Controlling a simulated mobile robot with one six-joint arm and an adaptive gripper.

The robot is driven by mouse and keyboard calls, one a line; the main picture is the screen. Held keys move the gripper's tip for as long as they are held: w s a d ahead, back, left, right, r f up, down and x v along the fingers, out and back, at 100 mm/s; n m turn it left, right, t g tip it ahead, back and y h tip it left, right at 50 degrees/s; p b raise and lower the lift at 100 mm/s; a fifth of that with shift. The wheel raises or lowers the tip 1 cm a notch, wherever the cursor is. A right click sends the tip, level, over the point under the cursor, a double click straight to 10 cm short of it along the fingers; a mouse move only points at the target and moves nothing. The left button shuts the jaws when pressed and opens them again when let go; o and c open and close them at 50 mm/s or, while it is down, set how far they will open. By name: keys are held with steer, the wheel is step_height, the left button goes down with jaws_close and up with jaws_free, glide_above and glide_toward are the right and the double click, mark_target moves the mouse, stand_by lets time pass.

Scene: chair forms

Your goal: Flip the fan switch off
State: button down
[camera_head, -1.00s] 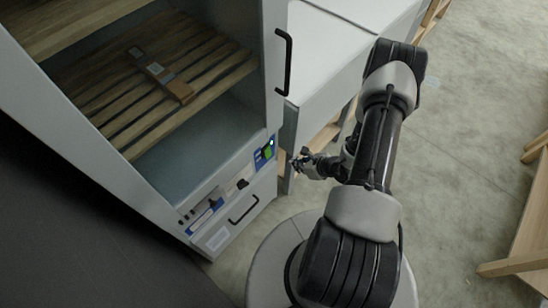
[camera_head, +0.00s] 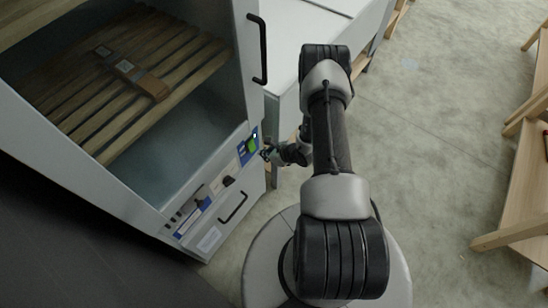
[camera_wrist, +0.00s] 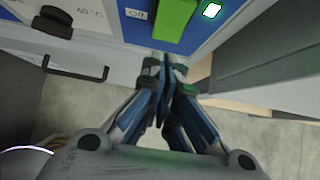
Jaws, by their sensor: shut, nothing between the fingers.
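The fan switch looks to be the green rocker (camera_wrist: 172,20) on a blue panel in the wrist view, with a label reading like "Off" at its left and a lit white-green lamp (camera_wrist: 211,10) at its right. In the head view the green switch (camera_head: 252,145) sits at the right end of the cabinet's control strip. My gripper (camera_wrist: 168,58) is shut and empty, its fingertips just below the switch at the panel's lower edge. In the head view my gripper (camera_head: 266,153) is right beside the panel. I cannot tell whether the tips touch it.
A black knob (camera_wrist: 53,21) and a drawer handle (camera_wrist: 75,72) are left of the switch. A door handle (camera_head: 262,48) juts out above. Wooden racks (camera_head: 520,190) stand at right.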

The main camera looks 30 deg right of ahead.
mark_target(254, 149)
steer(key=shift+w+a+f, duration=0.1)
steer(key=shift+w+a, duration=0.1)
steer(key=shift+w, duration=0.4)
steer(key=shift+w+a+f, duration=0.1)
steer(key=shift+w+a, duration=0.1)
steer(key=shift+w, duration=0.35)
steer(key=shift+f+b, duration=0.1)
steer(key=shift+b, duration=0.2)
steer(key=shift+w+a+f+t+b, duration=0.15)
steer(key=shift+w+t+b, duration=0.2)
steer(key=shift+t+b, duration=0.25)
steer(key=shift+r+p, duration=0.4)
steer(key=shift+r, duration=0.5)
